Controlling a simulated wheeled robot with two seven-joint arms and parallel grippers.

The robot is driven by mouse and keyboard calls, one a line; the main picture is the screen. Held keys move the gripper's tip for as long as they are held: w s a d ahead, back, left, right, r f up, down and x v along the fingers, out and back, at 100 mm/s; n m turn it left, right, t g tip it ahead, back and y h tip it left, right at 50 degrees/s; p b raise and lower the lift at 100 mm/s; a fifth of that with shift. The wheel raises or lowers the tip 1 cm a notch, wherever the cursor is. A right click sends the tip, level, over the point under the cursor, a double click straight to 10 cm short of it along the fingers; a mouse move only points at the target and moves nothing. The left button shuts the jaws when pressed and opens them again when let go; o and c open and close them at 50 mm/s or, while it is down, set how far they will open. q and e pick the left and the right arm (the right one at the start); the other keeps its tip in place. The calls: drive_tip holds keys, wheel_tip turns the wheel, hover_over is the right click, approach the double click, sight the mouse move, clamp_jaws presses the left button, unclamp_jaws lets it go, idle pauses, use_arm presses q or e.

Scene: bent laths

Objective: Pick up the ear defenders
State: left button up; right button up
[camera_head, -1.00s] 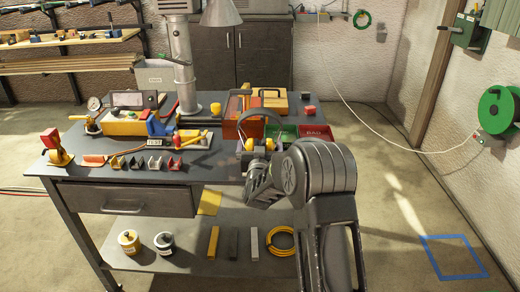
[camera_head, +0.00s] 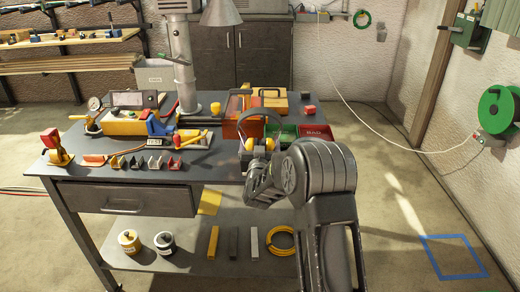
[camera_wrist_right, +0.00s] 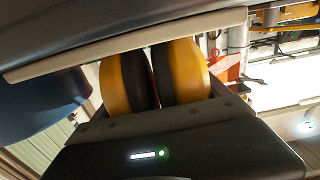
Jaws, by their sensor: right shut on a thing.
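The ear defenders (camera_head: 270,142) have yellow cups with dark cushions and a dark headband arching above them. In the head view they are at the front right of the workbench, just beyond my right gripper (camera_head: 258,160). In the right wrist view the two cups (camera_wrist_right: 186,72) sit side by side between the fingers of my right gripper (camera_wrist_right: 150,80), which is shut on them. The fingertips are largely hidden by the wrist in the head view. I cannot tell whether the cups are clear of the bench. My left gripper is not in view.
A yellow hose coil (camera_head: 281,241) lies on the lower shelf.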

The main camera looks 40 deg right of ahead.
drive_tip(key=shift+c, duration=0.8)
drive_tip(key=shift+r, duration=0.1)
wheel_tip(320, 180, up, 10)
drive_tip(key=shift+a, duration=0.1)
drive_tip(key=shift+w+a+f, duration=0.1)
drive_tip(key=shift+a+f, duration=0.2)
drive_tip(key=shift+f, duration=0.05)
drive_tip(key=a+f+n+t+y, duration=0.1)
drive_tip(key=a+f, duration=0.1)
drive_tip(key=a, duration=0.3)
drive_tip(key=a+f+n+y+p, duration=0.1)
drive_tip(key=a+f+y, duration=0.1)
drive_tip(key=a, duration=0.3)
drive_tip(key=a+f+n+t+y+p, duration=0.1)
drive_tip(key=a+f, duration=0.2)
drive_tip(key=a, duration=0.1)
drive_tip(key=shift+s+a+f+t+y, duration=0.3)
drive_tip(key=shift+s+a+f, duration=0.05)
drive_tip(key=shift+a+f, duration=0.05)
drive_tip(key=s+a+f+n+y, duration=0.2)
drive_tip(key=s+a+y, duration=0.1)
drive_tip(key=a, duration=0.5)
drive_tip(key=s+a+f+n+t+y+p, duration=0.1)
drive_tip(key=s+a+f+n+y, duration=0.1)
drive_tip(key=a, duration=0.5)
drive_tip(key=shift+s+a+f+y, duration=0.15)
drive_tip(key=shift+s+a+y, duration=0.2)
drive_tip(key=shift+s+y, duration=0.25)
